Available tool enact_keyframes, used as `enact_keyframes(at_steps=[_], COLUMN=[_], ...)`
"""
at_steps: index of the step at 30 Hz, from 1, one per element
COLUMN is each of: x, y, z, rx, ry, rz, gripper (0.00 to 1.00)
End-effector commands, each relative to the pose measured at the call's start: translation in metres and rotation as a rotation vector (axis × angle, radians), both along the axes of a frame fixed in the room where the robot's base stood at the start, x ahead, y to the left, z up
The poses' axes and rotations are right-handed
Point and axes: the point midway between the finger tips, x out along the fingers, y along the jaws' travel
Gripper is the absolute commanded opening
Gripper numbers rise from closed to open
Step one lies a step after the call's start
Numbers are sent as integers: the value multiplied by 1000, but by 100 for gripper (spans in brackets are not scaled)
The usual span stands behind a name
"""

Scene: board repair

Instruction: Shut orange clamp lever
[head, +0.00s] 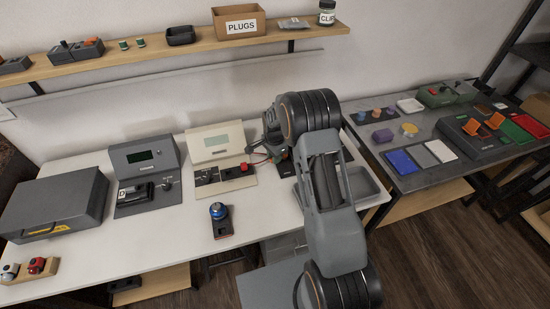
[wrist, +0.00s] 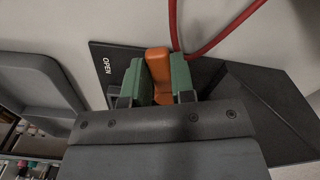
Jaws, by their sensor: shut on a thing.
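The orange clamp lever (wrist: 158,68) stands up between the two green fingertips of my gripper (wrist: 160,84) in the wrist view. The fingers are shut on it, one on each side. The lever rises from a dark plate (wrist: 101,51) marked OPEN at its left end. The lever's lower part is hidden behind my gripper. In the head view my gripper (head: 264,150) is at the back of the white table, right of the cream device; my arm hides the lever there.
A red cable (wrist: 213,43) runs close behind the lever. The cream device (head: 217,143) and a grey device (head: 146,157) stand to the left on the white table (head: 165,240). A grey tray (head: 366,185) lies right of my arm. The front of the table is mostly clear.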

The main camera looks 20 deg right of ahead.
Motion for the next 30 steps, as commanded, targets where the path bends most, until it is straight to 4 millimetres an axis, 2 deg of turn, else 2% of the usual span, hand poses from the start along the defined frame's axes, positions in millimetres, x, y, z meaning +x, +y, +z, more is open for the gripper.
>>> enact_keyframes(at_steps=[5, 13, 14, 21, 30], x=[5, 5, 5, 5, 5], y=[1, 2, 2, 1, 1], z=[-1, 0, 0, 0, 3], rx=[0, 1, 1, 1, 1], ry=[-2, -2, -2, -2, -2], rz=[-98, -107, -107, -105, -104], gripper=[0, 0, 25, 48, 49])
